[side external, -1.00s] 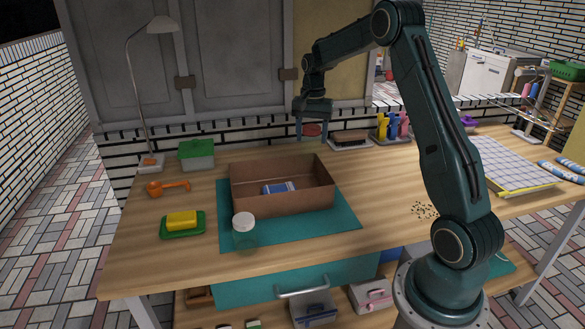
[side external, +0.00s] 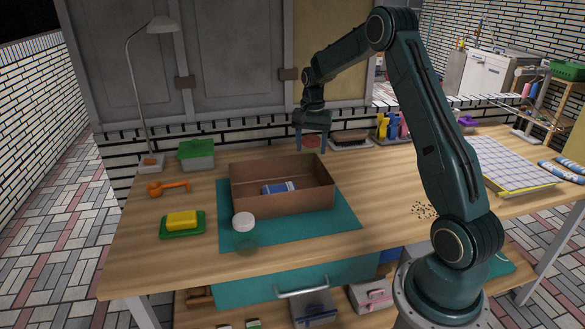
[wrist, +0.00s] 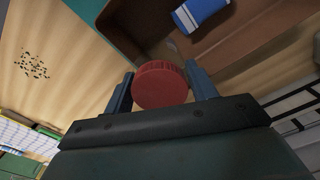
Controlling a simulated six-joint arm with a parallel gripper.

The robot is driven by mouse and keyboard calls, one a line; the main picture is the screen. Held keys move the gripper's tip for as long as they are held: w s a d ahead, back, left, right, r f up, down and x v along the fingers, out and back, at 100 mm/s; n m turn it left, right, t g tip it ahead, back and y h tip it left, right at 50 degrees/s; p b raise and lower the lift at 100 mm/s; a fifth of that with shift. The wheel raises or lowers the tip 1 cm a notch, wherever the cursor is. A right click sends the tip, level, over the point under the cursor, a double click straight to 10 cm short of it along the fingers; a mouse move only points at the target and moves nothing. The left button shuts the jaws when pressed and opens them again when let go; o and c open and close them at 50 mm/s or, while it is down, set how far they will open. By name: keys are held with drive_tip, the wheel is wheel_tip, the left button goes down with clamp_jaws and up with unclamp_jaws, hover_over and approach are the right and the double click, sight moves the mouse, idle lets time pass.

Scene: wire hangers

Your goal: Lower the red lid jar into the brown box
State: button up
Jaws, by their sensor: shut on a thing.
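The red lid jar shows as a round red lid (wrist: 160,84) between my two fingers in the wrist view; its body is hidden beneath the lid. In the side view the red lid (side external: 311,141) shows between the fingers, behind the box. My gripper (side external: 313,145) is shut on the jar, just beyond the far wall of the brown box, low near the table's back. The brown box (side external: 262,202) is open-topped and stands on a teal mat. A blue and white item (side external: 279,188) lies inside it; it also shows in the wrist view (wrist: 199,14).
A white-lidded clear jar (side external: 243,222) stands in front of the box on the teal mat (side external: 320,228). A green-lidded container (side external: 196,153), an orange scoop (side external: 168,187) and a yellow block on a green tray (side external: 183,221) are left. A dark tray (side external: 351,140) is right of my gripper.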

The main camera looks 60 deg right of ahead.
sight(310, 169)
drive_tip(key=shift+f, duration=2.1)
drive_tip(key=shift+f, duration=2.55)
idle(2.1)
drive_tip(key=o, duration=1.1)
drive_tip(key=shift+o, duration=0.2)
drive_tip(key=shift+r, duration=0.15)
